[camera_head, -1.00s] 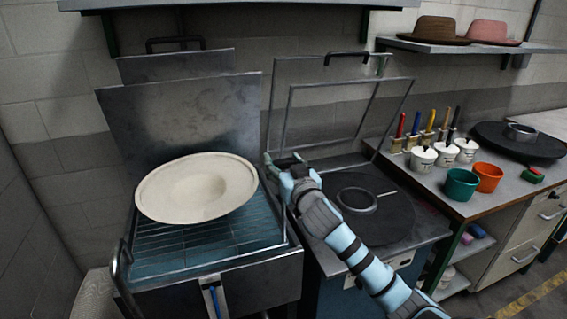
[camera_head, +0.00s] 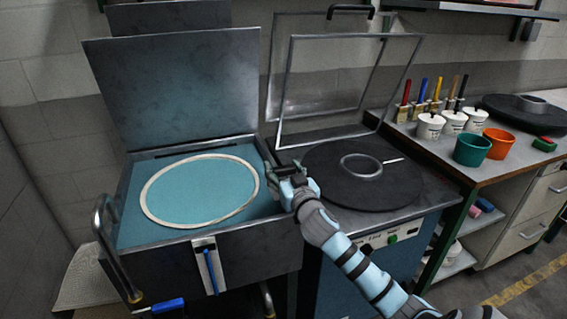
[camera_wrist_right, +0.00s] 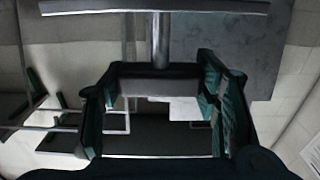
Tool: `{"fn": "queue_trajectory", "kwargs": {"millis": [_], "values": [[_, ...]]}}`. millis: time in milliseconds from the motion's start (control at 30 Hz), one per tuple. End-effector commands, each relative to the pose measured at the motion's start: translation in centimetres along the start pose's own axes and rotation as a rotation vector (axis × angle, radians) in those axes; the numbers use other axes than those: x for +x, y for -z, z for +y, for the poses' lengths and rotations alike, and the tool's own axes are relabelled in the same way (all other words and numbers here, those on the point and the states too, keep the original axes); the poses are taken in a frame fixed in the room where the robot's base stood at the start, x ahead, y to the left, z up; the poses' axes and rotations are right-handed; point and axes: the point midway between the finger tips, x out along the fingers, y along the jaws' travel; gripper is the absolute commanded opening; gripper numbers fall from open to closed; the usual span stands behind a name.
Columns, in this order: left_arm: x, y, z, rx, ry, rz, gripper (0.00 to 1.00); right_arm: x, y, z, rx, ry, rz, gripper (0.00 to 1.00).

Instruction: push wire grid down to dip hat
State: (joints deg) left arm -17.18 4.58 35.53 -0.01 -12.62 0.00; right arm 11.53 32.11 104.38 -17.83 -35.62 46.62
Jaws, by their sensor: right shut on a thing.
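The cream hat (camera_head: 150,205) lies in the blue-green liquid (camera_head: 200,185) of the open metal tank; only its pale oval rim shows, and the crown is under the surface. The wire grid is hidden in the head view, under the liquid. My right gripper (camera_head: 283,170) is at the tank's right edge, shut on the wire grid's handle. In the right wrist view, a metal post with a crossbar (camera_wrist_right: 160,40) stands beyond the fingers. My left gripper is not in view.
The tank lid (camera_head: 175,95) stands raised behind. To the right, a press has a round black plate (camera_head: 400,190) and a raised wire frame (camera_head: 345,90). A bench holds a green pot (camera_head: 472,150), an orange pot (camera_head: 499,142), white pots and brushes. A blue-handled lever (camera_head: 168,304) sticks out at front left.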

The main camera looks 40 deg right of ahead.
Motion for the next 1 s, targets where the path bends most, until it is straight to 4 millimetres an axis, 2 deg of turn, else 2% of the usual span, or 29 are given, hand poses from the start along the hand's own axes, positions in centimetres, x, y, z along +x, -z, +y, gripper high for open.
{"fn": "queue_trajectory", "kwargs": {"millis": [33, 100, 300, 833, 867, 967, 1000], "values": [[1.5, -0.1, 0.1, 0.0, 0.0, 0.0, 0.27, 0.0, -1.8, 0.0, 0.001, -0.001, -0.003, 0.06], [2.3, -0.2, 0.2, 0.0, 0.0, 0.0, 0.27, 0.0, -3.0, 0.0, 0.002, -0.001, -0.003, 0.06], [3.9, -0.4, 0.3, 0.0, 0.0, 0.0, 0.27, 0.0, -5.3, 0.0, 0.0, -0.001, -0.002, 0.06], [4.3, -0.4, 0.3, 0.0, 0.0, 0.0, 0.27, -0.1, -6.2, 0.1, 0.002, -0.002, -0.009, 0.06], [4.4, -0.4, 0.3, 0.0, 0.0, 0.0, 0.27, -0.1, -6.3, 0.1, 0.002, -0.002, -0.009, 0.59], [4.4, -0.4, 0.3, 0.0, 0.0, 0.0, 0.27, -0.1, -6.2, 0.0, 0.001, -0.002, -0.007, 0.75], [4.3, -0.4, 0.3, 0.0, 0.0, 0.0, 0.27, 0.0, -6.1, 0.0, 0.001, -0.001, -0.006, 0.77]]}}
